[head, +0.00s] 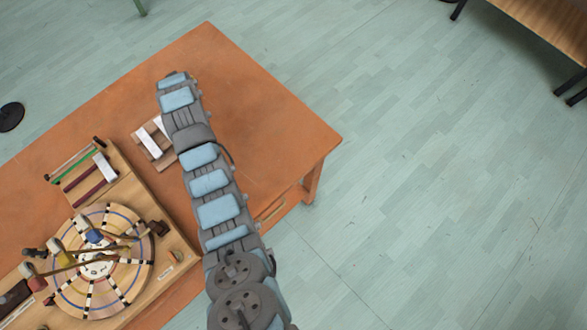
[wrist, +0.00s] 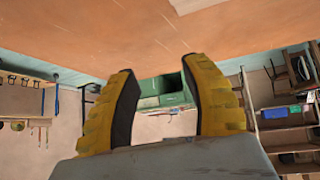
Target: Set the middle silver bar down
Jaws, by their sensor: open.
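In the head view a small wooden stand (head: 161,160) sits on the orange table, with two silver-white bars (head: 149,143) visible across it. My arm passes beside its right side and may hide part of it. Another silver bar (head: 105,167) lies on the wooden board at left, near dark red strips. I cannot tell which one is the middle bar. My gripper (wrist: 158,75) shows in the wrist view with two yellow, dark-padded fingers apart and nothing between them. In the head view its fingers cannot be made out at the arm's far end.
A round segmented wheel (head: 128,274) with mallets above it is on the wooden board (head: 183,262) at lower left. The orange table (head: 270,120) is clear right of my arm. In the wrist view shelves (wrist: 290,128) and a green cabinet (wrist: 166,92) are far behind the fingers.

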